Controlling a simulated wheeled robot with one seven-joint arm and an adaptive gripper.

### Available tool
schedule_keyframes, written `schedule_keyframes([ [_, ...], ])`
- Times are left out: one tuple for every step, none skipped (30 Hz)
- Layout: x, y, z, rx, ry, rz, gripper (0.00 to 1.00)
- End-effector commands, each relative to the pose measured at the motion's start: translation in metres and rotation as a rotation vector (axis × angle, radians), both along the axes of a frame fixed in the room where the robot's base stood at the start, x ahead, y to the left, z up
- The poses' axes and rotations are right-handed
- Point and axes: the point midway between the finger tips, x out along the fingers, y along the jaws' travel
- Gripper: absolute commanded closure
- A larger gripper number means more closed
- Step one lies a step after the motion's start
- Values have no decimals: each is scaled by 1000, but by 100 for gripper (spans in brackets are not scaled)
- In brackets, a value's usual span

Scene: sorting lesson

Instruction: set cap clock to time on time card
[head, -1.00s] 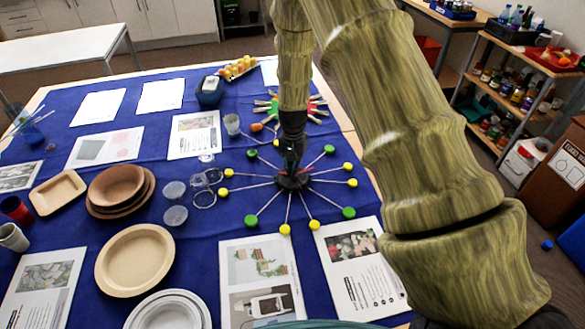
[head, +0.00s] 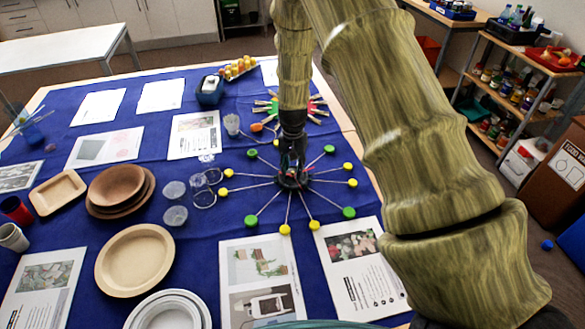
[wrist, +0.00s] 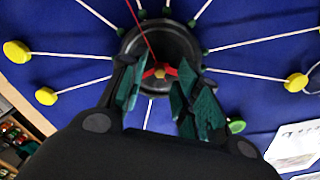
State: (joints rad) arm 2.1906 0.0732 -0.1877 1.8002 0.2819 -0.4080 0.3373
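The cap clock (head: 291,183) lies on the blue cloth, a dark round hub with white spokes ending in yellow caps (head: 285,229) and green caps (head: 349,212). My gripper (head: 291,168) points down over the hub. In the wrist view, the hub (wrist: 183,42) holds a short red hand (wrist: 168,71) with a yellowish centre, and a thin long red hand (wrist: 143,28) reaches toward the upper left. My gripper (wrist: 158,82) is open there, its teal fingertips apart on either side of the hub's centre. Whether the fingers touch a hand is unclear. I cannot tell which sheet is the time card.
Printed sheets (head: 262,262) lie around the clock. Wooden plates (head: 134,261) and clear cups (head: 175,215) are to its left. A second spoked ring with clothespins (head: 290,106) lies behind it. Low shelves (head: 515,92) stand at the right.

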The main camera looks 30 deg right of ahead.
Motion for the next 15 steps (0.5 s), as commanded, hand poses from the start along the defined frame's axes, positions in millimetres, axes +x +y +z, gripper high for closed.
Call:
schedule_keyframes([
  [1, 0, 5, 0, -1, 0, 68],
  [1, 0, 8, -1, -2, 0, 68],
  [1, 0, 13, 0, -3, 0, 68],
  [1, 0, 17, 0, -3, 0, 68],
  [1, 0, 21, 0, -3, 0, 68],
  [1, 0, 28, -1, -4, 0, 68],
  [1, 0, 33, -1, -4, -1, 68],
  [1, 0, 39, 0, -3, -1, 68],
  [1, 0, 46, -1, -4, -1, 68],
  [2, 0, 51, -1, -5, -1, 68],
  [1, 0, 56, -1, -4, -1, 68],
  [1, 0, 64, -1, -4, -1, 68],
  [2, 0, 69, -1, -4, -1, 68],
  [2, 0, 74, -1, -4, 0, 68],
  [1, 0, 80, -1, -3, 0, 68],
])
